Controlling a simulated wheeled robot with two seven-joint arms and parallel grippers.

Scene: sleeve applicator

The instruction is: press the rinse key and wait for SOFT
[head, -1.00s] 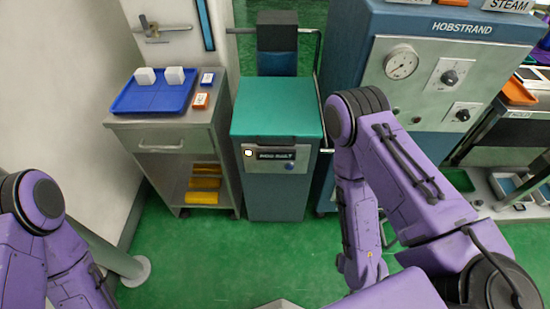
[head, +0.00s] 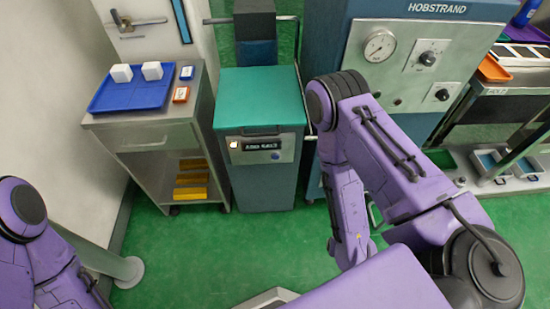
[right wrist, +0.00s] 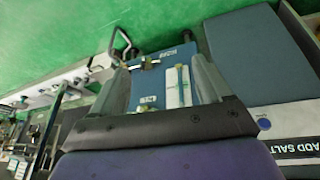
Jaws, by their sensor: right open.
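The teal-lidded cabinet (head: 258,97) stands at the centre of the head view. Its front has a small dark display (head: 263,144), a lit square (head: 234,145) on the left and a round blue key (head: 275,156) below. In the right wrist view the display (right wrist: 295,148) reads ADD SALT, and the blue key (right wrist: 264,124) is beside it. My right gripper (right wrist: 160,78) is open, its fingers apart and away from the blue key. In the head view my right arm stands to the right of the cabinet. My left gripper is outside the views.
A metal cart (head: 150,135) with a blue tray (head: 130,96) and two white blocks stands left of the cabinet. The blue HOBSTRAND machine (head: 335,45) with a gauge stands right. Green floor (head: 210,250) is free in front.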

